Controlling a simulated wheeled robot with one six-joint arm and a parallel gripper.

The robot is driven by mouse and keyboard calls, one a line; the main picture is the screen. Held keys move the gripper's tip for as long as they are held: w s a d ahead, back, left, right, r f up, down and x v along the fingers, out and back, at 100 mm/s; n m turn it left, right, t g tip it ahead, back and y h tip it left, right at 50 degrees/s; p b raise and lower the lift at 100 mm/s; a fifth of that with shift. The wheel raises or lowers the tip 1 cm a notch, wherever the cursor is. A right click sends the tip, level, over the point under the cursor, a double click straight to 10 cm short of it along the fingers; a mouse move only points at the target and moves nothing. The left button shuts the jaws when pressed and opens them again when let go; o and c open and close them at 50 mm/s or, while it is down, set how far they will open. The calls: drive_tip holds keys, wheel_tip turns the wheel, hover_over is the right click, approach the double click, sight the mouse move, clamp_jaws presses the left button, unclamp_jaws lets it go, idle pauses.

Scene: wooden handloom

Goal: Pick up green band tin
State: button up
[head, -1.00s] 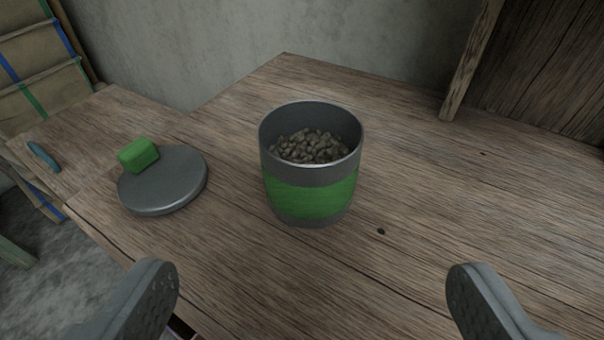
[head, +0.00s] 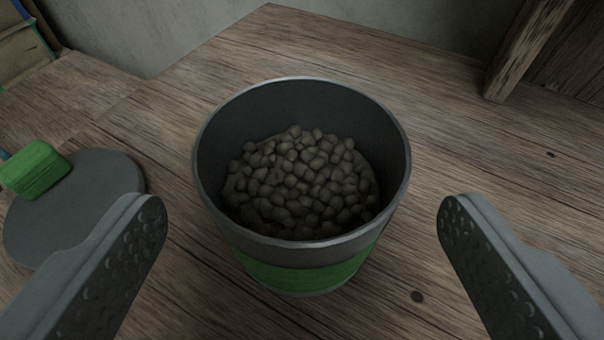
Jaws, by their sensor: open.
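The green band tin (head: 305,270) stands upright and lidless on the wooden top, in the middle of the head view. It is dark grey with a green band around its lower wall. Several brown-grey pebble-like pieces (head: 305,180) fill part of it. My gripper (head: 302,215) is open, with one finger to the left of the tin and one to the right. Gaps show between the fingers and the tin, and nothing is held. The tin's far outer side is hidden.
A round grey lid (head: 85,200) with a green block-shaped knob (head: 35,170) lies left of the tin, partly behind my left finger. A wooden post (head: 525,50) stands at the back right. The wooden top (head: 480,150) is clear right of the tin.

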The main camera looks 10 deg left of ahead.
sight(302, 135)
drive_tip(key=shift+x, duration=2.5)
drive_tip(key=shift+f, duration=0.1)
drive_tip(key=c, duration=1.1)
drive_tip(key=shift+o, duration=0.2)
wheel_tip(302, 135, up, 10)
